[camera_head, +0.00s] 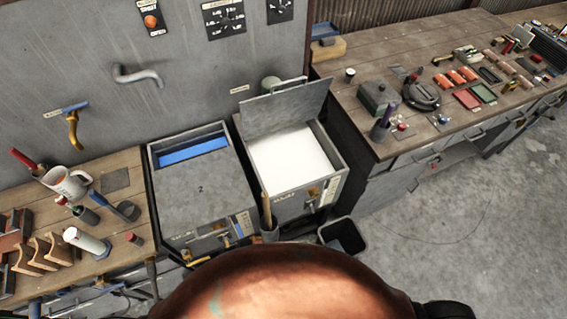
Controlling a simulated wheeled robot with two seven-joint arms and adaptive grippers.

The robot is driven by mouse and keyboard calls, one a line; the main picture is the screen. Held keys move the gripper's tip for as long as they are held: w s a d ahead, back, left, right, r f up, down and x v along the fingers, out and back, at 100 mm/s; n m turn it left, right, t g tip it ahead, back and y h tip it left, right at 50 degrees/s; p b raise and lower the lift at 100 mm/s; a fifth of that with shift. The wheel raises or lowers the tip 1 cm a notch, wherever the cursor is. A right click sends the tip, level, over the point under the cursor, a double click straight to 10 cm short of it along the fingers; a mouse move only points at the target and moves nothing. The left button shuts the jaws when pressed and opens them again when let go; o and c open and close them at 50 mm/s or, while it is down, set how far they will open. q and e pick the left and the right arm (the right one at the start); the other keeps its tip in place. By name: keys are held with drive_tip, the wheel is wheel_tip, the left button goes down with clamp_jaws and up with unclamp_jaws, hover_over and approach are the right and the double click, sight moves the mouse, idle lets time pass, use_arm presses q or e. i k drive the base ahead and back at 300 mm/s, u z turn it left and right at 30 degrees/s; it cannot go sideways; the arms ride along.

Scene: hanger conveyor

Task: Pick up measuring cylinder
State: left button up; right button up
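No graduated measuring cylinder can be made out for certain at this size. Neither of my grippers is in view, and nothing is seen touching these two things.
The left bench (120,178) also holds a wooden rack (38,256) and dark holders with tools. The right bench (400,50) is crowded. Open floor (450,230) lies at lower right.

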sight(85, 241)
drive_tip(key=u, duration=2.1)
